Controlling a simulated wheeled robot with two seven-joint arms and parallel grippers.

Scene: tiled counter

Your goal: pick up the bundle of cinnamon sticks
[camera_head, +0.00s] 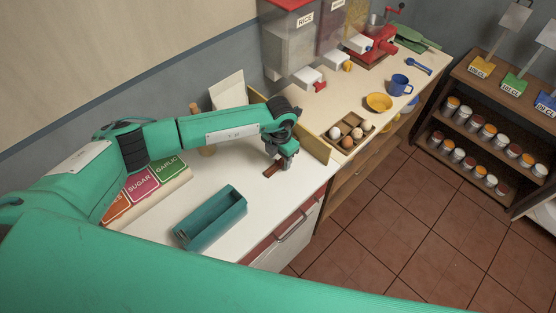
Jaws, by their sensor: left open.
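The bundle of cinnamon sticks (271,171) is a small brown shape lying on the white counter (262,205) near its right end. My left arm reaches in from the left, and its green and dark gripper (287,164) is low over the counter, at the right end of the bundle. The left gripper is open. The gripper covers part of the bundle's right end, and I cannot tell whether the fingers touch it. My right gripper does not show.
A teal open box (211,218) stands in front on the counter. Labelled spice packets (141,187) lie at left. A wooden board edge (314,146) rises just right of the gripper. Beyond it are an egg tray (345,133), a yellow bowl (379,102) and a blue mug (399,85).

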